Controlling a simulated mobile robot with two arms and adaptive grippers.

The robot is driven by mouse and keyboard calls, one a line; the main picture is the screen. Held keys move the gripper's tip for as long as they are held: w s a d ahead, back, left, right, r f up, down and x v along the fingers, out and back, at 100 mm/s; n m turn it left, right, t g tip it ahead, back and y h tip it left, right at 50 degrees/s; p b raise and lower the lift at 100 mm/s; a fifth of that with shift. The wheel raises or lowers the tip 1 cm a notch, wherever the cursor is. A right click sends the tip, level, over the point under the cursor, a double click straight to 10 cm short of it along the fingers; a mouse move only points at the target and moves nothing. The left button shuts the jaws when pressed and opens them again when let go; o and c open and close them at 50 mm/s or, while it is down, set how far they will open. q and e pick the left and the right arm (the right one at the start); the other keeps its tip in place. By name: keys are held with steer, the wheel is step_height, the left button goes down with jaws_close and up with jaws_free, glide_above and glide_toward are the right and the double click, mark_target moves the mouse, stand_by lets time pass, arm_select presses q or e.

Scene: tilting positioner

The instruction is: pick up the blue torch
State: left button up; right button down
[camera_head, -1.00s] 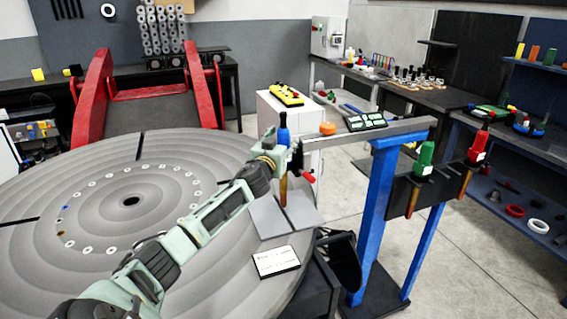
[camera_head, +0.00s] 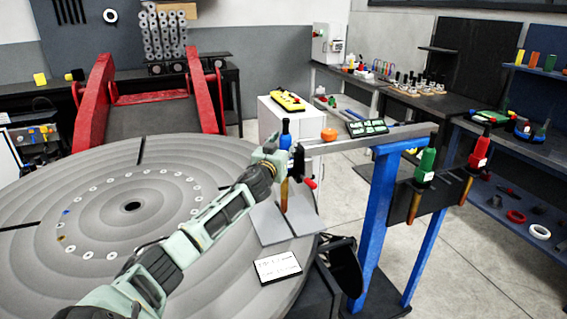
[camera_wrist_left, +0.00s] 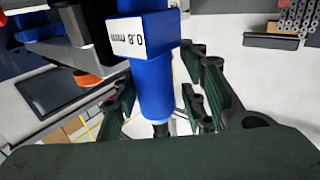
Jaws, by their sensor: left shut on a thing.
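The blue torch (camera_head: 286,135) stands upright at the clamp end of the grey bar, with a copper-coloured lower part (camera_head: 284,192) reaching down in front of a grey plate. My left gripper (camera_head: 279,157) is at the torch's blue body and shut on it. In the left wrist view the torch (camera_wrist_left: 155,80) carries a white label reading 0.8, and the dark green fingers of my left gripper (camera_wrist_left: 163,98) lie on both sides of it. The finger contact is partly hidden. My right gripper is not in view.
A blue stand (camera_head: 372,215) carries the grey bar (camera_head: 385,137), with a green torch (camera_head: 426,165) and a red torch (camera_head: 479,150) on its right. An orange cup (camera_head: 328,134) sits on the bar. The large round table (camera_head: 100,235) lies below my arm.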

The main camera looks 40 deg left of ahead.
arm_select(q)
steer(key=shift+d+r, duration=0.15)
steer(key=shift+r, duration=0.05)
step_height(320, 180, up, 28)
steer(key=b, duration=0.3)
steer(key=shift+w, duration=0.15)
jaws_close()
steer(key=shift+f, duration=0.1)
